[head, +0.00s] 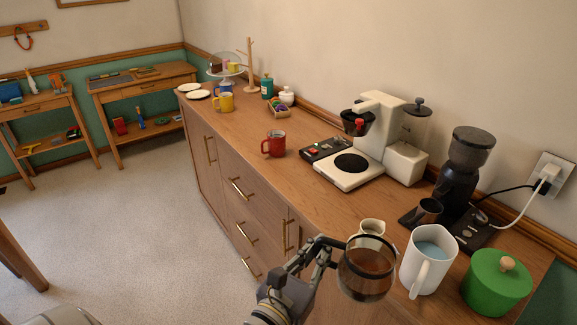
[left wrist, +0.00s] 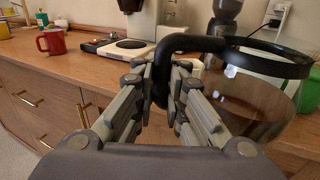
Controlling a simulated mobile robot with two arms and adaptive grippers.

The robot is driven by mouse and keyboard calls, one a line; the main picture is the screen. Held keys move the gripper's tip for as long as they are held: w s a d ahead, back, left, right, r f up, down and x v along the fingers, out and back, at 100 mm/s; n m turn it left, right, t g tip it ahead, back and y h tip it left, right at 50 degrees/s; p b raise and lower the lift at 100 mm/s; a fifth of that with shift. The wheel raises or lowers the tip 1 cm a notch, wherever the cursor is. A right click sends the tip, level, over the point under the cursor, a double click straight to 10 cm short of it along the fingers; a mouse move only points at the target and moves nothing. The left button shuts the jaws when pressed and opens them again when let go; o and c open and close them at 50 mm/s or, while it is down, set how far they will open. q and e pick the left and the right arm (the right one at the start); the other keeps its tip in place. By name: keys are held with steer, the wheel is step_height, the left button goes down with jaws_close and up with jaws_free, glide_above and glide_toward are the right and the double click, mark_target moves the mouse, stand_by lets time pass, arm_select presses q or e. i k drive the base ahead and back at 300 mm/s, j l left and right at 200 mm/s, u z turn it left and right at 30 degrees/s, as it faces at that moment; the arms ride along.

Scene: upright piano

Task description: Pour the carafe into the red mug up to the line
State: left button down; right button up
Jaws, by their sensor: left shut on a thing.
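The glass carafe (head: 367,270) holds brown coffee and has a black rim and handle. My left gripper (head: 328,246) is shut on its handle and holds the carafe roughly upright, in front of the counter's edge. In the left wrist view the carafe (left wrist: 245,100) fills the right side, with the black handle between the fingers (left wrist: 165,85). The red mug (head: 275,143) stands upright on the counter, well to the left of the coffee maker, apart from the carafe. It also shows in the left wrist view (left wrist: 52,41). Its inside and any line are too small to see. My right gripper is not in view.
The white coffee maker (head: 385,150) with its black hot plate stands behind the red mug's right. A cream cup (head: 372,228), a white pitcher (head: 428,258), a green canister (head: 497,287) and a black grinder (head: 462,170) are near the carafe.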

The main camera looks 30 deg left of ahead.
mark_target(276, 139)
steer(key=i+j, duration=0.1)
steer(key=j, duration=0.25)
steer(key=j+u, duration=0.1)
steer(key=j, duration=0.2)
steer(key=i+j, duration=0.15)
steer(key=j, duration=0.2)
steer(key=i+j+u, duration=0.15)
steer(key=i, duration=0.65)
